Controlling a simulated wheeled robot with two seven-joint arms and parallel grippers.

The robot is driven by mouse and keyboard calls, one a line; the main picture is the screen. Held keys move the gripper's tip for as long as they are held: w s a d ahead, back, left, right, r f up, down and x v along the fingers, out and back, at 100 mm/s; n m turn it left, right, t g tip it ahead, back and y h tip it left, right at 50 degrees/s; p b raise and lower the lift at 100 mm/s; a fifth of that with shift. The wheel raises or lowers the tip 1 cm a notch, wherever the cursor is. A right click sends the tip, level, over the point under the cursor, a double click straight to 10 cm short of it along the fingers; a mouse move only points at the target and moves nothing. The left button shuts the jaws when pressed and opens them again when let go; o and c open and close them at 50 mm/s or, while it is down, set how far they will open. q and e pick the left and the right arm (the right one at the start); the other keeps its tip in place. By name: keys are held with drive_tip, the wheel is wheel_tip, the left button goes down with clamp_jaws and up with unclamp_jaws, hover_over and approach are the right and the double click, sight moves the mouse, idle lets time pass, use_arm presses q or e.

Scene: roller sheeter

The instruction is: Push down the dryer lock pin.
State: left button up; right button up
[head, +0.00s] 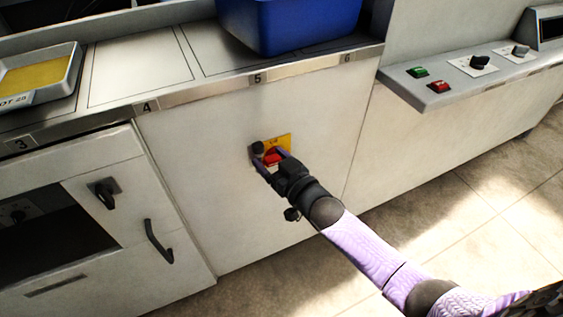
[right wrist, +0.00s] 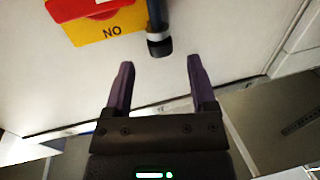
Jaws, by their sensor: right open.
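The lock pin shows in the right wrist view as a dark rod with a pale band and a black end (right wrist: 159,45). In the head view a dark round knob (head: 258,148), which looks like the same pin, sits on the white cabinet front (head: 225,190). My right gripper (head: 268,157) is open and empty in front of it. In the right wrist view the pin's end lies between the lines of the two purple fingers (right wrist: 160,62), just beyond their tips, with no contact visible. My left gripper is not in view.
A red piece (right wrist: 88,8) and a yellow plate reading "NO" (right wrist: 110,28) are beside the pin. A blue bin (head: 290,25) and a tray (head: 40,75) stand on the counter. A button panel (head: 455,85) projects at right. Black handles (head: 158,242) are at left.

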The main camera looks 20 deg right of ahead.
drive_tip(key=p+v, duration=0.1)
drive_tip(key=v, duration=0.5)
drive_tip(key=shift+p, duration=0.35)
